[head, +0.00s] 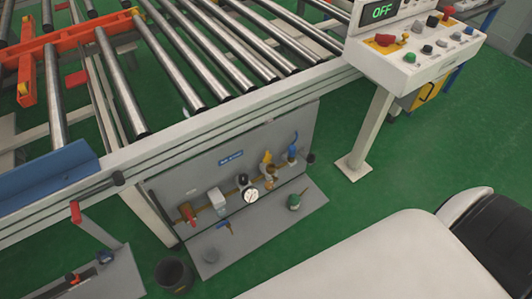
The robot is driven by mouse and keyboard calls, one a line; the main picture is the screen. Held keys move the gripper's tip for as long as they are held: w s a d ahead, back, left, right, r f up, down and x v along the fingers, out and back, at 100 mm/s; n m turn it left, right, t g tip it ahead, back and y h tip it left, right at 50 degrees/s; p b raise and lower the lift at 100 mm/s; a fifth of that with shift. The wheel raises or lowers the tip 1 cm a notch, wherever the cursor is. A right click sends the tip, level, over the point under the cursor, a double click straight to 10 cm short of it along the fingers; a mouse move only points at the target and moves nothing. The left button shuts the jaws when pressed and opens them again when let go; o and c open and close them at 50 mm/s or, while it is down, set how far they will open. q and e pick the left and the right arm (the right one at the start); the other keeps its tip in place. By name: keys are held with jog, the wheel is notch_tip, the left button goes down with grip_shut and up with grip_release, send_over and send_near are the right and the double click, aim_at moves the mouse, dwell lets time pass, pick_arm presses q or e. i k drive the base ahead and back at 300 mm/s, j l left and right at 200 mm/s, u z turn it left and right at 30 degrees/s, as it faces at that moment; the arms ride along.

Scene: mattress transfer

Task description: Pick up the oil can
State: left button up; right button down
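The roller conveyor (215,122) overhangs the panel. Pipes and valves (218,200) line the panel left of the can. A dark bucket (173,274) stands at lower left. A control console (415,45) on a white post (368,130) stands at right. Green floor (345,205) is clear right of the plate.

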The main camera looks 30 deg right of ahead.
aim_at(294, 201)
jog(key=z, duration=1.25)
